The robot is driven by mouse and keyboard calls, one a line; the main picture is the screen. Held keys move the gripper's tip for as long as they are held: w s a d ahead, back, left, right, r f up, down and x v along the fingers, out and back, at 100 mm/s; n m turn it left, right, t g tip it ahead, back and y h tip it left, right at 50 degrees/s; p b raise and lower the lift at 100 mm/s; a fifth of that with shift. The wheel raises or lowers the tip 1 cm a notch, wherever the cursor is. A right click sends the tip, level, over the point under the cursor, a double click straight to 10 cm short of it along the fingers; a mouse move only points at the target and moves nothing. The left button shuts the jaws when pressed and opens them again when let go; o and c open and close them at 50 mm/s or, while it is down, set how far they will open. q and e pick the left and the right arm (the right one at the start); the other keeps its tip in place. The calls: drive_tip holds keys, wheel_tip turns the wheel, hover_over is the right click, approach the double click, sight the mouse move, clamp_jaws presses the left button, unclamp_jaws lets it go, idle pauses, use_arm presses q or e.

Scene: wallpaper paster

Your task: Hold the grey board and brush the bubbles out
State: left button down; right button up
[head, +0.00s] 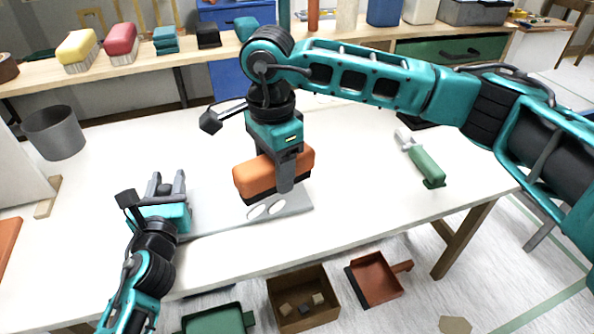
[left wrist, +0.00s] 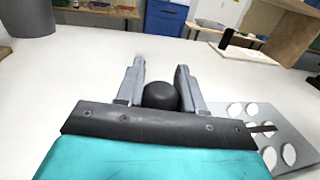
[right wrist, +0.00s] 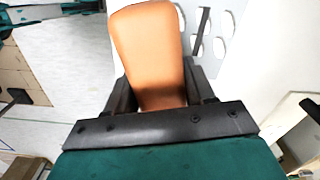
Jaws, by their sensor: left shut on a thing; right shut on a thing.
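The grey board (head: 296,204) lies on the white table, with white oval bubbles (head: 279,199) on it. It also shows at the right of the left wrist view (left wrist: 252,108) with several bubbles, and at the top of the right wrist view (right wrist: 208,10). My left gripper (head: 168,184) is at the board's left; its fingers are around a black round knob (left wrist: 160,96). Whether the knob joins the board is hidden. My right gripper (head: 287,184) is shut on the orange brush (head: 258,180), over the board's back part. Whether its dark underside touches the board is unclear.
A green-handled tool (head: 427,167) lies to the right on the table (head: 370,215). A grey bin (head: 55,133) stands at the left. Yellow (head: 77,47) and red (head: 120,40) brushes sit on the back shelf. A brown box (head: 303,298) and a dustpan (head: 375,279) are on the floor.

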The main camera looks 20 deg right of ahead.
use_arm(q)
drive_tip(key=shift+s+f, duration=0.1)
drive_tip(key=shift+f, duration=0.25)
use_arm(e)
drive_tip(key=m, duration=0.1)
drive_tip(key=a+m, duration=0.1)
drive_tip(key=m, duration=0.1)
drive_tip(key=shift+w+a+r, duration=0.3)
drive_tip(key=shift+w+a, duration=0.1)
drive_tip(key=shift+f, duration=0.1)
drive_tip(key=shift+f, duration=3.2)
drive_tip(key=shift+r, duration=0.1)
